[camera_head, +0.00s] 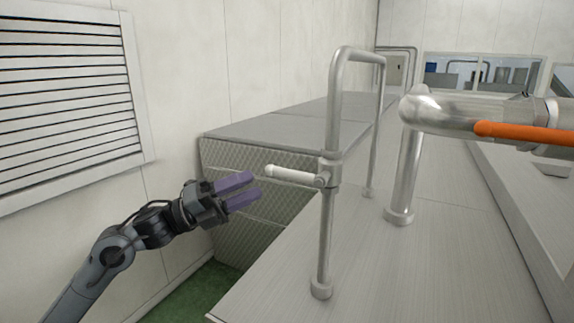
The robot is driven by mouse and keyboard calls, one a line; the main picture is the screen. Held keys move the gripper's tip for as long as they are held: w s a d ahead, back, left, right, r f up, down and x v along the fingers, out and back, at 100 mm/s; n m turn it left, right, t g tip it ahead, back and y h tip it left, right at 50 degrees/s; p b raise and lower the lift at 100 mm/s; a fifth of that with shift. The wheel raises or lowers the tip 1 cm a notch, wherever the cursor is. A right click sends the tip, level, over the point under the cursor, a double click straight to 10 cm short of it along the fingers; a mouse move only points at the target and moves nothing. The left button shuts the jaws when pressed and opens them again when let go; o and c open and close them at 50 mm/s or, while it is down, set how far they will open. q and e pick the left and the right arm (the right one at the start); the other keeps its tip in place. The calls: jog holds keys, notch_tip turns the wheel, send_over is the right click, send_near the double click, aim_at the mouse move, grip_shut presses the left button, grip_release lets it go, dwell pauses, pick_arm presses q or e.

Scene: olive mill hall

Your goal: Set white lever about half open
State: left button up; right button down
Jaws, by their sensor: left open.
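The white lever (290,175) sticks out to the left from a metal collar (328,172) on an upright steel pipe. It lies close to level, its rounded free end on the left. My left gripper (246,190) is just left of the lever's free end and a little lower in the picture. Its two purple fingers are apart, with nothing between them. The fingers look clear of the lever, though the exact depth gap is hard to judge. My right gripper is not in view.
The steel pipe loop (338,100) stands on a grey metal counter (390,275). A louvred vent (65,100) is on the left wall. Green floor (195,295) shows below the gripper.

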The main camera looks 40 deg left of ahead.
aim_at(275, 172)
pick_arm(q)
jog(key=p+x, duration=0.2)
jog(key=x, duration=0.1)
jog(key=p+x, duration=0.2)
jog(key=x, duration=0.2)
jog(key=shift+w+r, duration=0.25)
jog(key=shift+r, duration=0.05)
jog(key=shift+p+x, duration=0.8)
jog(key=shift+x, duration=0.4)
jog(key=shift+w+f, duration=0.1)
jog(key=shift+f, duration=0.15)
grip_shut()
